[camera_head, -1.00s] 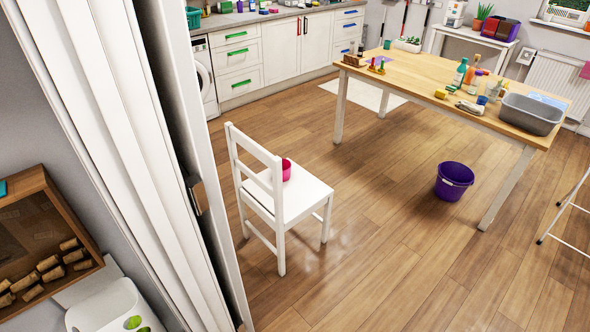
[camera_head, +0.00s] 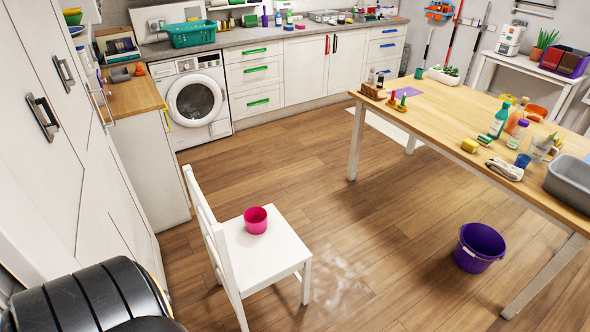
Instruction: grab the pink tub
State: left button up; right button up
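A small pink tub (camera_head: 256,220) stands upright on the seat of a white chair (camera_head: 268,256), near the middle of the seat. Its open top faces up and nothing covers it. The chair stands on the wooden floor at the lower left of the middle, with its backrest on the left side. Neither of my grippers shows in the view. A dark ribbed part at the lower left seems to be a piece of my own arm.
A wooden table (camera_head: 446,97) with bottles and a grey basin (camera_head: 572,182) stands at the right. White cabinets (camera_head: 75,130) line the left, and a washing machine (camera_head: 193,100) stands behind.

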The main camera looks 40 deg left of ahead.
aim_at(256, 216)
jog(key=i+u, duration=0.2)
jog(key=i, duration=0.55)
jog(key=i+l+u, duration=0.2)
jog(key=i, duration=0.5)
